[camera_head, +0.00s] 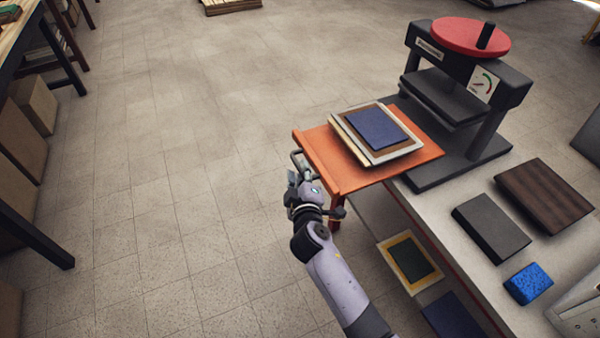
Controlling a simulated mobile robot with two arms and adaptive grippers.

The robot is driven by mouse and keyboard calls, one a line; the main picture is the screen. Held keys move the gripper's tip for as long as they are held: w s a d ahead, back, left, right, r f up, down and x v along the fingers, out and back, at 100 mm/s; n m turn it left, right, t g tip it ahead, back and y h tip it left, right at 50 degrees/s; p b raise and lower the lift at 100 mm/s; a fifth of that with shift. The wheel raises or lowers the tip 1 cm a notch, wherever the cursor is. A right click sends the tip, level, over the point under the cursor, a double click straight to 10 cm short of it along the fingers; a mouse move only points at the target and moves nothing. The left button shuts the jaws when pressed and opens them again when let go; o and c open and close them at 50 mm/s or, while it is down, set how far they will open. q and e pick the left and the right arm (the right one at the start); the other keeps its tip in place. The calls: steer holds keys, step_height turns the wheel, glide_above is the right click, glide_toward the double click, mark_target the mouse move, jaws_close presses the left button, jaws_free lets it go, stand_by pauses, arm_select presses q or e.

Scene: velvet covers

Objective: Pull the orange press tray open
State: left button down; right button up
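The orange press tray (318,150) sticks out to the left from the black press (455,110), past the bench's left edge. A stack of pale and brown boards with a dark blue cover (377,129) on top lies on it. My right gripper (298,168) is at the tray's raised left front edge, its fingers close against or beside it. The fingers are small and partly overlapped, so I cannot tell whether they are shut on a handle there. My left gripper is not in view.
The bench (440,210) holds a dark block (490,227), a brown ribbed board (543,191) and a blue block (528,284) right of the tray. A yellow-framed piece (411,259) lies on a lower shelf. The tiled floor left of the tray is clear.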

steer(key=shift+r, duration=0.1)
steer(key=v, duration=1.2)
stand_by(0.4)
steer(key=s+d+f+m+g+p, duration=0.1)
steer(key=s+f+g, duration=0.25)
steer(key=f, duration=0.65)
steer(key=s+d+f+g+y+p, duration=0.15)
steer(key=s+f, duration=0.25)
steer(key=f, duration=0.6)
steer(key=s+d+f+m+g+h, duration=0.1)
steer(key=s+d+f+g, duration=0.2)
steer(key=f, duration=0.7)
steer(key=s+d+f+m+g, duration=0.2)
steer(key=s+d+f, duration=0.2)
steer(key=s, duration=0.6)
steer(key=s+d+f+m+g+p, duration=0.1)
steer(key=s+d+f+m+g, duration=0.1)
steer(key=s+f, duration=0.4)
steer(key=s+d+f+m+g+p, duration=0.1)
steer(key=s+d+f, duration=0.4)
steer(key=s, duration=0.9)
steer(key=shift+s+d+f+m+g, duration=0.1)
steer(key=shift+d+f+m+g, duration=0.1)
steer(key=shift+d+m+g, duration=0.3)
steer(key=shift+d+f+m+g, duration=0.2)
steer(key=shift+d+m+g, duration=0.1)
steer(key=shift+d+m, duration=0.35)
steer(key=shift+a, duration=0.1)
